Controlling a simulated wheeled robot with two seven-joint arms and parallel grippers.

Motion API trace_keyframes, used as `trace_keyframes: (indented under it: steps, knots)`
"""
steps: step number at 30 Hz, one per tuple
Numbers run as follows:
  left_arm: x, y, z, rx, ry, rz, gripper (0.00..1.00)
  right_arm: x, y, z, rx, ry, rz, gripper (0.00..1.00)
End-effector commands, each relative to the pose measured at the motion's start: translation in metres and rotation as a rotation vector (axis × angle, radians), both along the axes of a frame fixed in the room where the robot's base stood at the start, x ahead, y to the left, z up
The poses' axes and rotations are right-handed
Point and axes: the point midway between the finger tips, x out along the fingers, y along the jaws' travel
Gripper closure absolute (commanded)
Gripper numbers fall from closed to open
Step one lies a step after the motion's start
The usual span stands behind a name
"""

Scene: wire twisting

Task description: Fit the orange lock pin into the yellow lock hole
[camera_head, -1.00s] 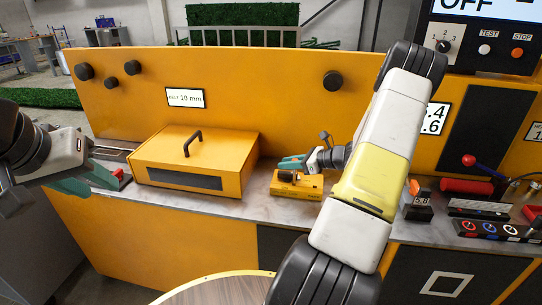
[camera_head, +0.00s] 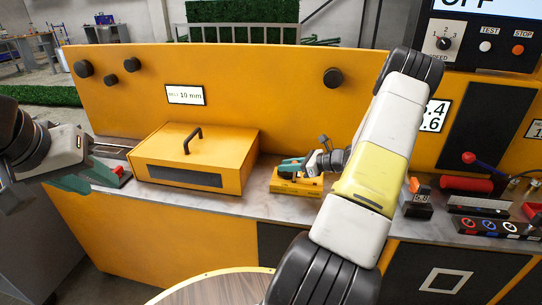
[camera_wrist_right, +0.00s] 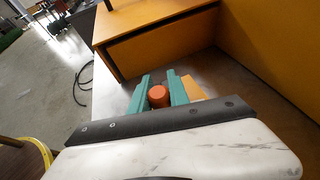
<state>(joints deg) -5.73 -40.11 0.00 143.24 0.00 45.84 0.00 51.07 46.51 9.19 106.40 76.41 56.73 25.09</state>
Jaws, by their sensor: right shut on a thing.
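The orange lock pin (camera_wrist_right: 158,96) sits between the teal fingers of my right gripper (camera_wrist_right: 160,88) in the right wrist view. In the head view my right gripper (camera_head: 292,166) is low over the yellow lock block (camera_head: 312,188) on the counter. Part of the yellow block (camera_wrist_right: 200,84) shows beside the fingers in the wrist view. The lock hole is hidden, and I cannot tell whether the pin is inside it. My left gripper (camera_head: 88,179) is at the left end of the counter, near a small red part (camera_head: 119,171); its opening is unclear.
A yellow box with a black handle (camera_head: 195,165) stands on the counter (camera_head: 245,203), left of the lock block. A yellow back panel (camera_head: 270,95) rises behind. Red and black devices (camera_head: 480,205) stand at the right. A round table (camera_head: 215,290) is in front.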

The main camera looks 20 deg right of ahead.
Motion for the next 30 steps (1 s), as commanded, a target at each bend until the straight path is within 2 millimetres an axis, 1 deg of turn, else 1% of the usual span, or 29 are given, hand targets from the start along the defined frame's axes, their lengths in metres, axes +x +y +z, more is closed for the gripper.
trace_keyframes:
  steps: [11, 15, 30]
  knots:
    - [0.0, 0.0, 0.0, 0.0, 0.0, 0.0, 0.64, 0.0, 0.0, -0.009, 0.0, 0.0, 0.0, 1.0]
    - [0.0, 0.0, 0.0, 0.0, 0.0, 0.0, 0.64, 0.0, 0.0, -0.009, -0.001, 0.001, 0.0, 1.0]
    - [0.0, 0.0, 0.0, 0.0, 0.0, 0.0, 0.64, 0.0, 0.0, 0.01, -0.001, -0.001, 0.0, 1.0]
